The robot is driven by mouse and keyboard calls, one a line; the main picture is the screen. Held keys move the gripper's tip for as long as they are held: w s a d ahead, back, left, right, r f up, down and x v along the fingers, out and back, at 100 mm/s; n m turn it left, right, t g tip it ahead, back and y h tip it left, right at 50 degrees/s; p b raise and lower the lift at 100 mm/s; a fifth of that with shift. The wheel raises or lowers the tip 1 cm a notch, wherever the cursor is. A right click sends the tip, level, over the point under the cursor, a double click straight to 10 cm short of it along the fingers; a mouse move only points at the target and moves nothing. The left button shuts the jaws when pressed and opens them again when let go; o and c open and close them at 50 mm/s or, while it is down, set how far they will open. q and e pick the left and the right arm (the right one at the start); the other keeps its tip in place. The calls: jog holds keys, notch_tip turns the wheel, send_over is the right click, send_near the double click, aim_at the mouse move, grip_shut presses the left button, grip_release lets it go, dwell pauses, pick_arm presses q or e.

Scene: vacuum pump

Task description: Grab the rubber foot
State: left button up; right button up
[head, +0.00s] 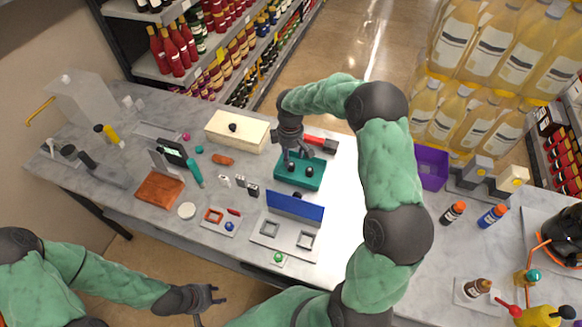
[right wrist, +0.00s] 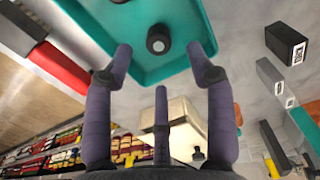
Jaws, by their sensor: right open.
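A black round rubber foot (right wrist: 158,40) with a pale centre sits in the teal tray (right wrist: 180,72) in the right wrist view. Part of a second dark piece shows at the top edge of that view. In the head view two dark feet show in the tray, one of them the right foot (head: 309,173). My right gripper (head: 297,158) is over the tray's back part. Its purple fingers (right wrist: 165,58) are spread, with the foot seen between and beyond them, and nothing is held. My left gripper (head: 217,294) is open and empty off the table's front edge.
A cream box (head: 237,131) with a black knob stands behind left of the tray. A red-and-black tool (head: 320,141) lies behind it. A blue-backed fixture (head: 295,206) stands in front. A purple bin (head: 432,167) is at right.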

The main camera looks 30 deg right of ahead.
aim_at(291, 164)
notch_tip(291, 164, down, 5)
jog(key=shift+d+r+b, duration=0.1)
jog(key=shift+r+b, duration=0.05)
jog(key=shift+b, duration=0.25)
grip_shut()
jog(key=shift+r, duration=0.1)
